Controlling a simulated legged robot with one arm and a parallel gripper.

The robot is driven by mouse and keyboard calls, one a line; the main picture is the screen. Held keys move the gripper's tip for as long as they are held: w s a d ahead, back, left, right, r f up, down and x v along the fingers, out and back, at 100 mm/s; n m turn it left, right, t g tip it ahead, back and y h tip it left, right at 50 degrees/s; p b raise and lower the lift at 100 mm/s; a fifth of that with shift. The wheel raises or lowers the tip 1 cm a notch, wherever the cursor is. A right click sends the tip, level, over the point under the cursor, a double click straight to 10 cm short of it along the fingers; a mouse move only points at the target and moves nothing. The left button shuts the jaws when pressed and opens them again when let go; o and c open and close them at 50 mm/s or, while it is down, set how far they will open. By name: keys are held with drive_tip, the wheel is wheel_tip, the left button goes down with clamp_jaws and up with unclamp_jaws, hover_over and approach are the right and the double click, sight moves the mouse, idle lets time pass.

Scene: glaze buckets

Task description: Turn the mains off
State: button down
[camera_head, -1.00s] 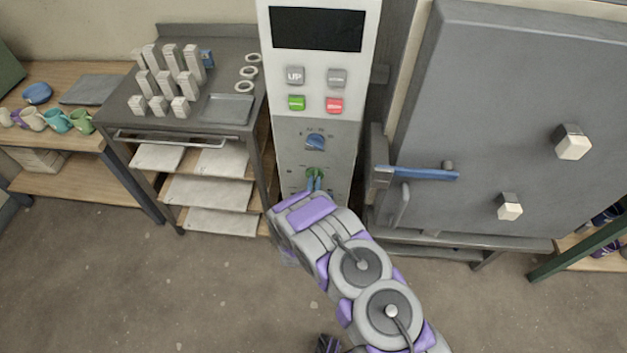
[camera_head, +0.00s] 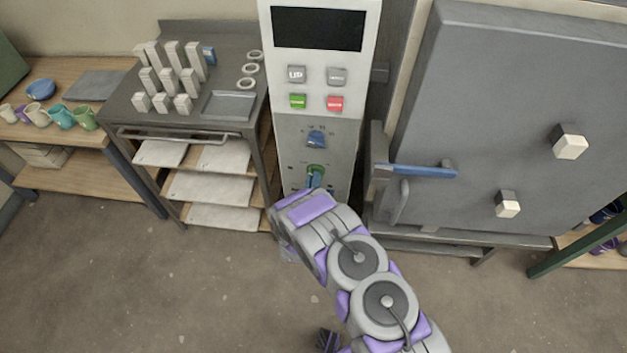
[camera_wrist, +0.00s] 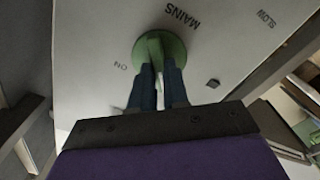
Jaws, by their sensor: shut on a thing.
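The mains switch (camera_head: 316,171) is a round green knob low on the front of the control panel, below a blue knob (camera_head: 316,139). In the wrist view the green knob (camera_wrist: 158,50) sits under the printed word MAINS, with ON printed beside it. My gripper (camera_wrist: 160,75) has its two dark blue fingers closed together at the green knob, gripping its handle. The fingers hide most of the handle, so its exact angle cannot be told. In the head view my gripper (camera_head: 314,182) is mostly hidden behind my wrist.
The panel has a dark display (camera_head: 318,28) and several buttons above the knobs. A kiln door (camera_head: 500,110) with a blue handle (camera_head: 422,171) stands at the right. A metal cart (camera_head: 135,115) with white blocks stands at the left. The floor in front is clear.

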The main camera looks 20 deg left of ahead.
drive_tip(key=shift+a+n, duration=0.15)
drive_tip(key=shift+n, duration=0.45)
drive_tip(key=shift+s, duration=0.1)
drive_tip(key=c, duration=1.1)
unclamp_jaws()
drive_tip(key=shift+a+f, duration=0.1)
drive_tip(key=shift+a, duration=0.05)
drive_tip(key=p+v, duration=0.4)
drive_tip(key=v, duration=1.3)
drive_tip(key=shift+s, duration=0.1)
